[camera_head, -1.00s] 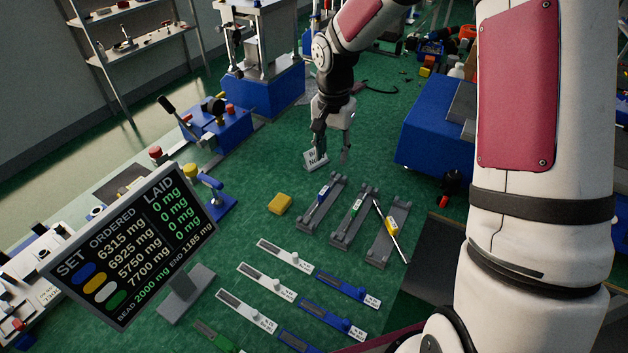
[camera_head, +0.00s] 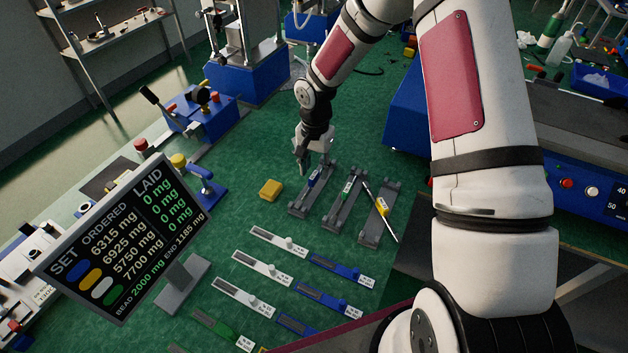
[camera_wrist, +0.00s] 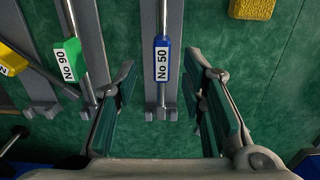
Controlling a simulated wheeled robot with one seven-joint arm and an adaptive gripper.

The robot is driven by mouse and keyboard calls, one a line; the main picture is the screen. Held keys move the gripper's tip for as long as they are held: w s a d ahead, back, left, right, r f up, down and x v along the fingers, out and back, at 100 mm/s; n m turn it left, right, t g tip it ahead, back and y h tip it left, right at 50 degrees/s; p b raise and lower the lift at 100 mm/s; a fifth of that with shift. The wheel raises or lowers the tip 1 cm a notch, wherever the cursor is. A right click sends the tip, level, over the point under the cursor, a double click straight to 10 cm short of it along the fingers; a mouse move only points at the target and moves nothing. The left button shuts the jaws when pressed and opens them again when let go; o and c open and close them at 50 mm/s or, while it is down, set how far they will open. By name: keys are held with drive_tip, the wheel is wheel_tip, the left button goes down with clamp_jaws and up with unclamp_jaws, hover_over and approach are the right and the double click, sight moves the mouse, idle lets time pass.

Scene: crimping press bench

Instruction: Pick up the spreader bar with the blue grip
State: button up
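The spreader bar with the blue grip (camera_head: 314,176) lies in the leftmost of three grey cradles (camera_head: 299,208) in the head view. My gripper (camera_head: 312,168) is open above the far end of this cradle. In the wrist view the two fingers (camera_wrist: 162,82) stand apart on either side of the bar, with no visible contact.
A yellow block (camera_head: 270,190) lies left of the cradles. White and blue labelled strips (camera_head: 278,242) lie in front. A display screen (camera_head: 115,245) stands at left. The green-grip bar (camera_wrist: 78,62) runs close to my left finger in the wrist view.

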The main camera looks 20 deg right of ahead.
sight(314, 175)
drive_tip(key=shift+a+f, duration=0.2)
drive_tip(key=shift+f, duration=1.55)
clamp_jaws()
drive_tip(key=shift+r, duration=0.2)
